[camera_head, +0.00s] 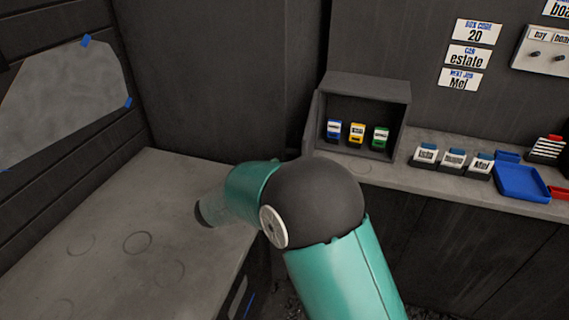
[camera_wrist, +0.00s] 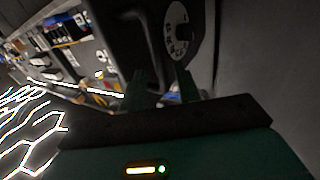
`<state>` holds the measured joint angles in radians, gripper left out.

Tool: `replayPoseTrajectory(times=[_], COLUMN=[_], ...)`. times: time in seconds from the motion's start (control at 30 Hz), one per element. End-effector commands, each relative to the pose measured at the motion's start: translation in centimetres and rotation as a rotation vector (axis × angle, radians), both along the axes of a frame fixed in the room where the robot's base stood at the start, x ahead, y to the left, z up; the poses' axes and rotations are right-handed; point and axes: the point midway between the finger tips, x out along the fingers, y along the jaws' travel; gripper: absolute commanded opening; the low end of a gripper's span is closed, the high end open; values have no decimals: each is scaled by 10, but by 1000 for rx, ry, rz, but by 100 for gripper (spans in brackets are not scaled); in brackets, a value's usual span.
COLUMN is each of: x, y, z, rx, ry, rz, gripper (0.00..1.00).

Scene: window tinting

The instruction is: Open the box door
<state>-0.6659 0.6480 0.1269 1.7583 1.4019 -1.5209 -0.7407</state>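The dark grey box (camera_head: 368,86) stands on the back counter. Its front is open, and three small labelled items, blue, yellow and green, show inside. A thin dark panel (camera_head: 311,122) stands out at its left edge and looks like the door swung open, seen nearly edge-on. In the wrist view, my gripper (camera_wrist: 161,80) has its two fingers apart with nothing clear between them. A pale round dial with dark marks (camera_wrist: 178,28) is on a dark surface just beyond the fingers; contact cannot be told. My arm hides the gripper in the head view.
A grey bench (camera_head: 110,230) fills the left. On the back counter (camera_head: 410,180) stand several labelled blocks and a blue tray (camera_head: 522,183). A wall sign (camera_head: 474,32) reads box code 20. The window (camera_head: 65,95) is on the left wall.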

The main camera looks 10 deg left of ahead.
Motion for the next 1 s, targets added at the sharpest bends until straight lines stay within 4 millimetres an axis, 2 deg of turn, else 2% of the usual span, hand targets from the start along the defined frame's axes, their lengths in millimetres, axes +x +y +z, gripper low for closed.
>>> replayPoseTrajectory(times=[0.2, 0.4, 0.6, 1.0], x=[-41, -69, -80, -80], y=[32, 53, 60, 60], z=[0, 0, 0, 0], rx=[0, 1, 0, 0], ry=[0, -1, -2, -1], rz=[5, 3, 1, 1], gripper=[33, 33, 33, 33])
